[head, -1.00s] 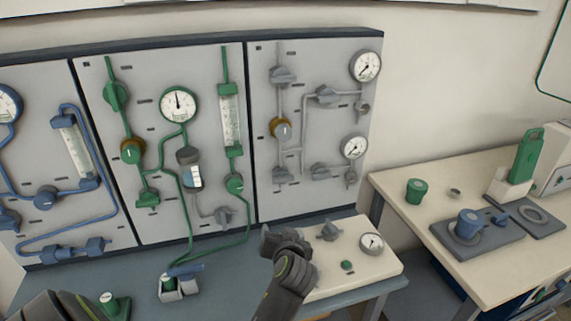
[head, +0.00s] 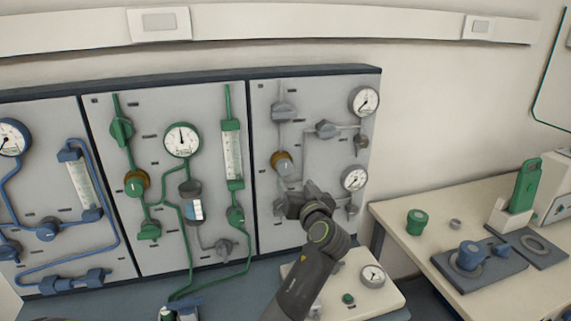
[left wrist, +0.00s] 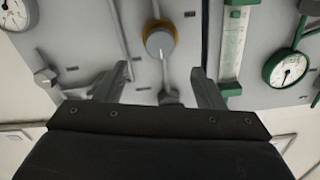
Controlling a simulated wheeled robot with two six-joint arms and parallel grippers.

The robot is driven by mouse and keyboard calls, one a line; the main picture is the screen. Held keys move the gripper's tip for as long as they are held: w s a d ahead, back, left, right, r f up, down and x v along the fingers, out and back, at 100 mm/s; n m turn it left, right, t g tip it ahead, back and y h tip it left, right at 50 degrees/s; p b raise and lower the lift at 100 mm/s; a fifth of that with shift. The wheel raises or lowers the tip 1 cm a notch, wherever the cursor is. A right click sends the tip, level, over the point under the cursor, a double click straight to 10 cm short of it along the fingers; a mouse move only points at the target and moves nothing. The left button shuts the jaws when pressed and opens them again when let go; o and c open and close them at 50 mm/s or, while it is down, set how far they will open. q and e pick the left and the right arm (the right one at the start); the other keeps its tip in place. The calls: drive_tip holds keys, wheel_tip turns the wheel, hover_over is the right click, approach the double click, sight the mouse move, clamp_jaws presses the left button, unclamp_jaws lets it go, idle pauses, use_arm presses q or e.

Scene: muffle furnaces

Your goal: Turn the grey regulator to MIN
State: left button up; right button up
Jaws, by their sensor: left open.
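The grey regulator (head: 283,164), a grey cap over a brass-yellow collar, sits on the right-hand grey panel. It also shows at the top centre of the left wrist view (left wrist: 160,40), with a pale mark on its face; the MIN marking is not readable. My left gripper (head: 296,199) is in front of the panel, just below the regulator. In the left wrist view the fingers (left wrist: 160,84) are spread apart with the regulator beyond them, not touching it. A grey valve handle (left wrist: 170,97) shows between the fingers, apparently behind them. My right gripper is not in view.
Grey gauges (head: 354,178) and pipes lie to the regulator's right, with a grey valve (head: 283,111) above it. The green panel (head: 160,100) is to its left. A cream box with a gauge (head: 373,275) stands below. A side table (head: 410,262) is at right.

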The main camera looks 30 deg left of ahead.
sight(286, 169)
use_arm(q)
drive_tip(key=p+x, duration=0.2)
drive_tip(key=x, duration=0.7)
drive_tip(key=shift+d+r, duration=0.1)
drive_tip(key=shift+p+x, duration=0.35)
drive_tip(key=shift+x, duration=0.45)
drive_tip(key=shift+c, duration=0.4)
